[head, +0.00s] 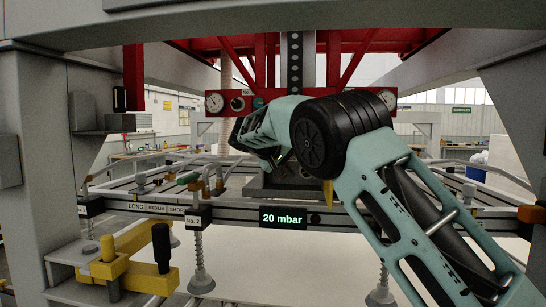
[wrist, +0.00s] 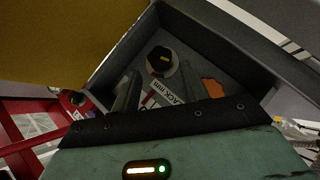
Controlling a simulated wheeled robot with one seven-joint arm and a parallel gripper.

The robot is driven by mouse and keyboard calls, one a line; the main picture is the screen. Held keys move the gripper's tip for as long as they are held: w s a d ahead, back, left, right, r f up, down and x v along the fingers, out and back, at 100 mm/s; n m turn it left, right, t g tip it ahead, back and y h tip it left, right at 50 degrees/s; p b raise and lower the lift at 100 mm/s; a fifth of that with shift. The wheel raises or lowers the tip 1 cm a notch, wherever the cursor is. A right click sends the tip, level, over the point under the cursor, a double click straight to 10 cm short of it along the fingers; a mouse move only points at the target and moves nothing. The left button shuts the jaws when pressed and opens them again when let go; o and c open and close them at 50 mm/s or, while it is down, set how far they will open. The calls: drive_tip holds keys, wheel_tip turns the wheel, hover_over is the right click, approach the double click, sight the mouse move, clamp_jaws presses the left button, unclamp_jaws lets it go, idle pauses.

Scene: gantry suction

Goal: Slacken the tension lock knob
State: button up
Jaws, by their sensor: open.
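A dark knob (wrist: 163,62) with a yellow-orange mark and a pale ring around its base shows in the wrist view, inside a grey recess; it looks like the tension lock knob. A white label (wrist: 165,97) with partly hidden lettering, seemingly ending in "ACK mm", lies below it. My gripper (wrist: 157,76) is open, with its two grey fingers reaching toward the knob from below. The knob sits just beyond the fingertips, and I cannot tell whether they touch it. In the head view my arm hides the gripper and the knob.
Grey walls (wrist: 240,38) close in the recess, and a yellow surface (wrist: 60,40) fills the upper left of the wrist view. In the head view, a "20 mbar" display (head: 283,218) is on the crossbeam, with a suction cup (head: 201,281) hanging below and a yellow clamp (head: 125,258) at left.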

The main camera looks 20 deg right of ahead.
drive_tip(key=b+v, duration=0.2)
drive_tip(key=v, duration=1)
drive_tip(key=shift+a+r, duration=0.2)
drive_tip(key=shift+f, duration=0.15)
drive_tip(key=s+a+f+n+g+y, duration=0.1)
drive_tip(key=s+a+f+n+y, duration=0.35)
drive_tip(key=s+a+f, duration=0.35)
drive_tip(key=s+a+f+n+g+y, duration=0.1)
drive_tip(key=s+a+f+n+y, duration=0.2)
drive_tip(key=s+a+f+y, duration=0.5)
drive_tip(key=s+f+n, duration=0.1)
drive_tip(key=s+f, duration=0.3)
drive_tip(key=s, duration=0.5)
drive_tip(key=s+f+g, duration=0.1)
drive_tip(key=s+f, duration=0.4)
drive_tip(key=s, duration=0.5)
drive_tip(key=s+f+n+g, duration=0.1)
drive_tip(key=s+f, duration=0.3)
drive_tip(key=s, duration=0.6)
drive_tip(key=shift+s+a+f+n, duration=0.25)
drive_tip(key=shift+a+f+n, duration=0.1)
drive_tip(key=shift+f, duration=0.05)
